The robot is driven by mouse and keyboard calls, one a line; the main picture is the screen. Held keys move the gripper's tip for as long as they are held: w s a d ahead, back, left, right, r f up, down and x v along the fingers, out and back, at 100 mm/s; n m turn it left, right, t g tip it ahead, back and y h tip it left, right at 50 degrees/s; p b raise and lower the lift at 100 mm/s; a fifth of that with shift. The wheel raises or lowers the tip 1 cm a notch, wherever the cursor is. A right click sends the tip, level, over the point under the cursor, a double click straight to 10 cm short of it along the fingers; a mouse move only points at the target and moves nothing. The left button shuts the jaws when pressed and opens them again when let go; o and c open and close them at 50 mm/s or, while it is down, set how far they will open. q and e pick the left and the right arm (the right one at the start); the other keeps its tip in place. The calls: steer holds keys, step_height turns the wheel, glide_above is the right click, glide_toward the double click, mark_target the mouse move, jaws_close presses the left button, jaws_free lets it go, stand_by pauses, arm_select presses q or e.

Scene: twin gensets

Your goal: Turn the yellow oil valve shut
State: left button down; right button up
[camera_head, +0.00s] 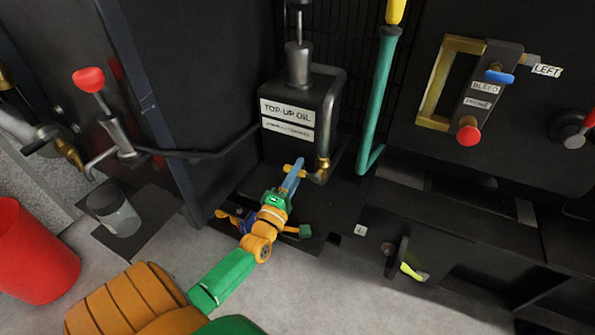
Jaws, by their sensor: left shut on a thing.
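My left gripper (294,172) reaches in from the lower left, its blue fingers in front of the black top-up oil tank (291,150). The fingers are shut on a small yellow piece, which I take as the handle of the yellow oil valve (303,174). Most of the handle is hidden by the fingers, so its exact angle cannot be told. A brass fitting (322,168) on the tank's pipe is just right of the fingertips. My right gripper is not in view.
A red-knobbed lever (90,80) and a glass jar (118,219) are on the left, with a red bucket (34,250) below. A teal pipe (380,95) rises right of the tank. A panel with a red knob (468,135) and blue lever (499,77) is further right.

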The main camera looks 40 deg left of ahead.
arm_select(q)
steer(key=c, duration=0.7)
jaws_free()
steer(key=p+v, duration=0.1)
steer(key=v, duration=0.6)
steer(key=shift+f, duration=0.1)
